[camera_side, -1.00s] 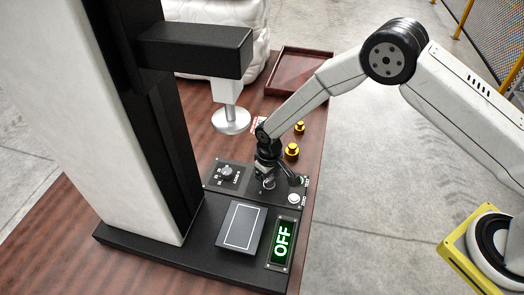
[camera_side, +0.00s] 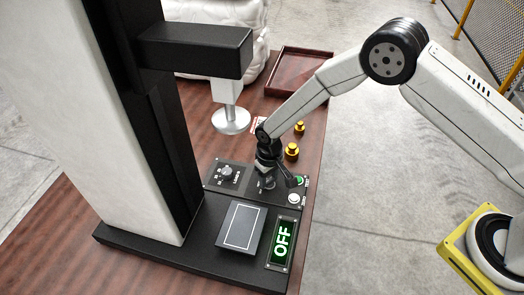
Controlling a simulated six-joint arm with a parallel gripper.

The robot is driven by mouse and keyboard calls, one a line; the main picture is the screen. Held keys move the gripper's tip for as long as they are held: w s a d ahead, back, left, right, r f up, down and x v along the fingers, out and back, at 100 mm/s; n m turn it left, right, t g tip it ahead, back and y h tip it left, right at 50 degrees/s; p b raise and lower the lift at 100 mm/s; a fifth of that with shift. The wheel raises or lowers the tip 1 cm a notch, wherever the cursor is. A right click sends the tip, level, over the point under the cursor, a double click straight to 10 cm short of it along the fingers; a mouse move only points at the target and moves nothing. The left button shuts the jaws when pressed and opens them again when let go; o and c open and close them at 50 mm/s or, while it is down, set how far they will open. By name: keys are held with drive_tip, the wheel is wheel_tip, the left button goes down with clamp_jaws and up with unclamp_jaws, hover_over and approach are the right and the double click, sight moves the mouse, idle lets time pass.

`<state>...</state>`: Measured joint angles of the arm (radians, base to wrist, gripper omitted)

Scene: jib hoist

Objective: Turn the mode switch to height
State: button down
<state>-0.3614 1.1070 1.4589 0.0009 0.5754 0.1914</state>
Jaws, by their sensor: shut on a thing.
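The control panel (camera_side: 246,188) is a dark plate at the foot of the machine. A knob with a scale around it (camera_side: 227,172) sits at its left. My gripper (camera_side: 267,183) points down at the middle of the panel and is shut on a small knob there, apparently the mode switch; the fingers hide most of it and its setting cannot be read. A green button (camera_side: 298,181) and a white button (camera_side: 293,198) lie just right of my gripper. The display (camera_side: 282,243) reads OFF in light letters on green.
A disc on a black overhead arm (camera_side: 231,121) hangs behind the panel. Two brass weights (camera_side: 292,151) stand right behind my gripper. A brown tray (camera_side: 299,72) and a white sack (camera_side: 225,38) are at the back. A grey plate (camera_side: 241,228) lies in front.

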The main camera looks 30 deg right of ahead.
sight(270, 179)
drive_tip(key=m, duration=0.5)
drive_tip(key=shift+m, duration=0.3)
drive_tip(key=m, duration=0.5)
drive_tip(key=shift+d, duration=0.1)
idle(0.3)
drive_tip(key=shift+c, duration=1)
unclamp_jaws()
drive_tip(key=shift+r, duration=3.85)
